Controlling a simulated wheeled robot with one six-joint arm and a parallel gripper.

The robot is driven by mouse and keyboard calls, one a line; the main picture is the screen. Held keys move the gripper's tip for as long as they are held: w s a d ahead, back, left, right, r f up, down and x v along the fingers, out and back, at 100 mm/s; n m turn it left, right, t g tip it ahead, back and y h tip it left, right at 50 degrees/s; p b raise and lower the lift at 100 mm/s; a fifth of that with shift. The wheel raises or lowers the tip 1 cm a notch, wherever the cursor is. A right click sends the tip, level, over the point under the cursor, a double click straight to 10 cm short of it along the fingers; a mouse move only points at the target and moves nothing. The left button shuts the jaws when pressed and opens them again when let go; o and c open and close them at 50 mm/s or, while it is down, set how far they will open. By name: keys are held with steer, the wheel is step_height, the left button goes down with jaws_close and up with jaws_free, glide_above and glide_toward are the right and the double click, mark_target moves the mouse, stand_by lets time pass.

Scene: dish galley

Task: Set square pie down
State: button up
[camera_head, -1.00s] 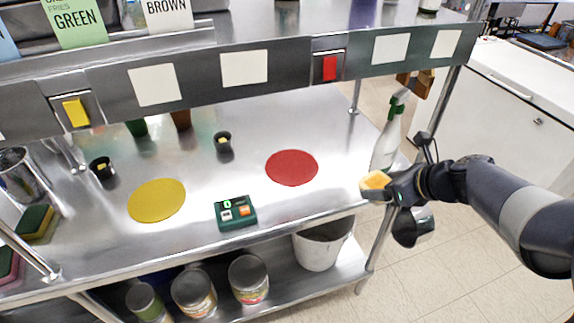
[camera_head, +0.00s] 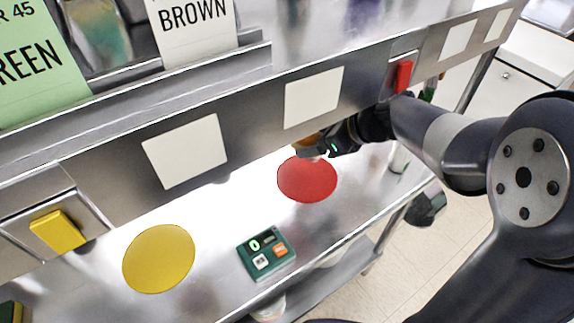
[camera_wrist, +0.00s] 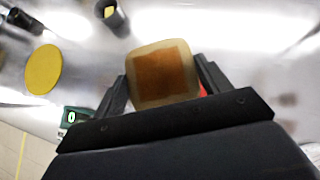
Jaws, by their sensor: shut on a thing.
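The square pie, with a pale crust and an orange-brown middle, is between the fingers of my gripper (camera_wrist: 160,88) in the wrist view (camera_wrist: 150,93). In the head view the gripper (camera_head: 318,150) is at the far edge of the red disc (camera_head: 308,182), and only a little of the pie (camera_head: 304,143) shows. My gripper is shut on the pie. A sliver of red shows just behind the pie in the wrist view. I cannot tell whether the pie touches the counter.
A yellow disc (camera_head: 160,260) and a green box with buttons (camera_head: 266,252) lie on the steel counter. A shelf front with a red switch (camera_head: 403,76) and a yellow switch (camera_head: 58,231) runs above. A dark cup (camera_wrist: 111,14) stands beyond the pie.

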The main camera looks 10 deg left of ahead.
steer(key=shift+w+a, duration=0.1)
steer(key=shift+a, duration=0.2)
step_height(320, 180, down, 10)
steer(key=shift+a+b, duration=0.1)
steer(key=shift+b, duration=0.95)
steer(key=shift+f, duration=0.1)
steer(key=o, duration=1.2)
steer(key=shift+c, duration=0.2)
steer(key=p+v, duration=0.1)
steer(key=v, duration=1.1)
